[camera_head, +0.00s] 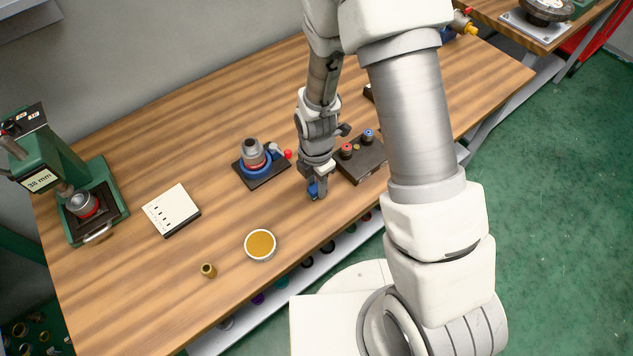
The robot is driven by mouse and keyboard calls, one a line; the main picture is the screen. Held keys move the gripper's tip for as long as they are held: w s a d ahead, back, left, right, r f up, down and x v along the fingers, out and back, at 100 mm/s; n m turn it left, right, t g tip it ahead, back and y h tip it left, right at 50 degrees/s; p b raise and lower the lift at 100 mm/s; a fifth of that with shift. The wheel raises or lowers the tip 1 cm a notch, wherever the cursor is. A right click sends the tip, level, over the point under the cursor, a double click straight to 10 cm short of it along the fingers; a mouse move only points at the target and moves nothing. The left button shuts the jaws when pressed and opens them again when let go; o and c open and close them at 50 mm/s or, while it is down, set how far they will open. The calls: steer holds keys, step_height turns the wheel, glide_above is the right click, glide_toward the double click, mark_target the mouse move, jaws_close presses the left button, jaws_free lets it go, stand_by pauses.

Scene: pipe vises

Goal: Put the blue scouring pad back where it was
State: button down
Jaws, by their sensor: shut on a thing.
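My gripper (317,193) points down over the front middle of the wooden bench, at the near left of a dark block with coloured knobs. It is shut on the blue scouring pad (313,188), a small blue piece showing between and beside the fingers. Most of the pad is hidden by the gripper. Whether the pad touches the bench top cannot be told from this view.
The wooden bench (150,292) also carries the dark knobbed block (361,163), a blue-ringed fixture (256,160), a bowl of amber contents (260,245), a brass fitting (208,270), a white card (171,208) and a green vise (85,195).

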steer(key=shift+f, duration=0.15)
steer(key=c, duration=0.5)
jaws_free()
